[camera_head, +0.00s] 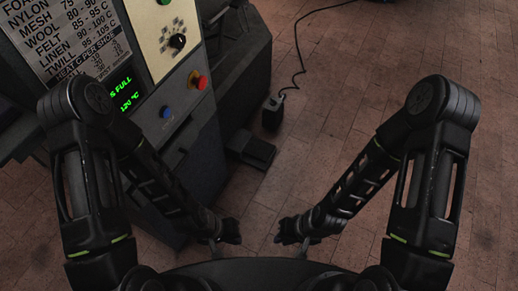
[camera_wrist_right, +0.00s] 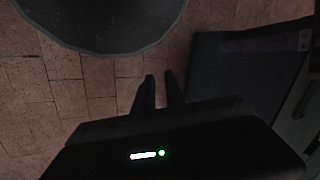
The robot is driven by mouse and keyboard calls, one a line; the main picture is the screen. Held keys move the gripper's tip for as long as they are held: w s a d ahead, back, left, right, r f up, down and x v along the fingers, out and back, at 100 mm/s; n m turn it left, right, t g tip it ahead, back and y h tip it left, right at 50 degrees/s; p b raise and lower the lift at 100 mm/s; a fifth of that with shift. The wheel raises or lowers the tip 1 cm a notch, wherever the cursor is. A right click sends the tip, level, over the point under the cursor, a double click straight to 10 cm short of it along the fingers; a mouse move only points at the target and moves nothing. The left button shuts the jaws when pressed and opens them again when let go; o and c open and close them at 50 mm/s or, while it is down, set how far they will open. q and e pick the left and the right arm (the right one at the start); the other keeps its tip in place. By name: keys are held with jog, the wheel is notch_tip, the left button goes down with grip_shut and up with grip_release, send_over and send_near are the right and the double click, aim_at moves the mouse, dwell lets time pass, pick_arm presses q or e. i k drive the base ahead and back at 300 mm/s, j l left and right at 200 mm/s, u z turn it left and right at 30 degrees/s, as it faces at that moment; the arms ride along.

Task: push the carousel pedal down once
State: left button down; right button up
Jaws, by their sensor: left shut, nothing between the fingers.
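A dark flat pedal (camera_head: 251,150) sits low on the floor against the foot of the machine in the head view. A black box (camera_head: 272,112) with a cord stands just beyond it; I cannot tell for certain which one is the carousel pedal. My left gripper (camera_head: 214,248) is shut and empty, low in front of the machine, nearer to me than the pedal. My right gripper (camera_head: 304,247) is to the right of it, apart from the pedal. In the right wrist view its two fingers (camera_wrist_right: 160,88) stand slightly apart with nothing between them.
The machine (camera_head: 200,110) fills the left, with a settings plate (camera_head: 68,35), a green display (camera_head: 122,95), a dial (camera_head: 178,41), a red button (camera_head: 198,81) and a blue button (camera_head: 166,112). A black cord (camera_head: 300,60) runs over the brick floor (camera_head: 370,60). The floor at right is clear.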

aim_at(257, 148)
jog(key=i+l+u, duration=0.1)
jog(key=u, duration=0.4)
jog(key=l+u, duration=0.1)
jog(key=u, duration=0.4)
jog(key=i+l+u, duration=0.1)
jog(key=u, duration=0.35)
jog(key=l+u, duration=0.25)
jog(key=u, duration=0.25)
jog(key=l+u, duration=0.2)
jog(key=l, duration=0.25)
jog(key=k+l+u, duration=0.2)
jog(key=l, duration=0.25)
jog(key=l+u, duration=0.2)
jog(key=l, duration=0.25)
jog(key=k+l+u, duration=0.15)
jog(key=l, duration=0.3)
jog(key=k+l, duration=0.1)
jog(key=l, duration=0.2)
jog(key=k+l, duration=0.1)
jog(key=l, duration=0.2)
